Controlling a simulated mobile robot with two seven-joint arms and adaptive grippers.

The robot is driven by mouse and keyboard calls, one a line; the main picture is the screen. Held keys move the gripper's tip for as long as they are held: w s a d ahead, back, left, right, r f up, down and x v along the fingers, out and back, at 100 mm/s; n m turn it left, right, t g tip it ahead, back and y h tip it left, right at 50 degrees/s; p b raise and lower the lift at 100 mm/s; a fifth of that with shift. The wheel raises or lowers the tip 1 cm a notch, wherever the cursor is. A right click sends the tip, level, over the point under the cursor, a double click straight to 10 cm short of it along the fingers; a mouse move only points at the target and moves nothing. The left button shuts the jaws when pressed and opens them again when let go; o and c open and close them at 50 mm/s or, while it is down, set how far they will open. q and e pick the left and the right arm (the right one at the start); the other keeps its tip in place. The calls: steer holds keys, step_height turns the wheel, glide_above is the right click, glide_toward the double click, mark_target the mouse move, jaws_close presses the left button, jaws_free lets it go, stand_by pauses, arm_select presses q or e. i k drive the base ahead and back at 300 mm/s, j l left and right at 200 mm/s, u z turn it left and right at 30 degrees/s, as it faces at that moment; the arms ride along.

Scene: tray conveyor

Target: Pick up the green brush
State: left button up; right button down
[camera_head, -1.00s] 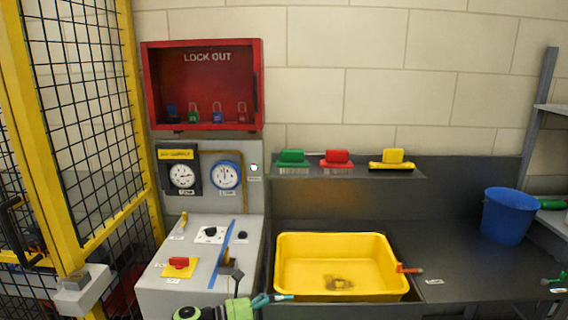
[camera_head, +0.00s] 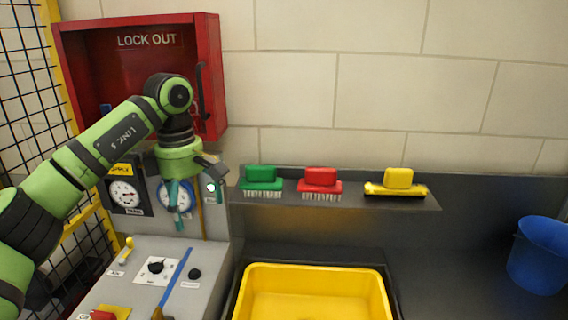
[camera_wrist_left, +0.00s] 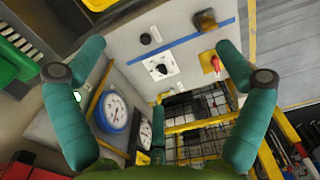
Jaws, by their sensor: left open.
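The green brush (camera_head: 262,175) lies bristles down at the left end of the dark shelf (camera_head: 400,203). My left gripper (camera_head: 182,205) is to the left of the brush, in front of the gauge panel, fingers pointing down. It is apart from the brush. In the left wrist view the left gripper (camera_wrist_left: 158,55) has its teal fingers spread wide with nothing between them. A green object (camera_wrist_left: 15,62) at the left edge there may be the brush; it is cut off. My right gripper is not in view.
A red brush (camera_head: 320,178) and a yellow brush (camera_head: 398,178) sit farther right on the shelf. The red lock-out box (camera_head: 212,60) is behind my left arm. A yellow tub (camera_head: 250,285) stands below the shelf, and a blue bucket (camera_head: 540,258) is at right.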

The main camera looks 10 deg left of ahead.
mark_target(258, 179)
steer(key=i+l, duration=0.25)
steer(key=i, duration=0.15)
steer(key=i+l, duration=0.2)
steer(key=i, duration=0.25)
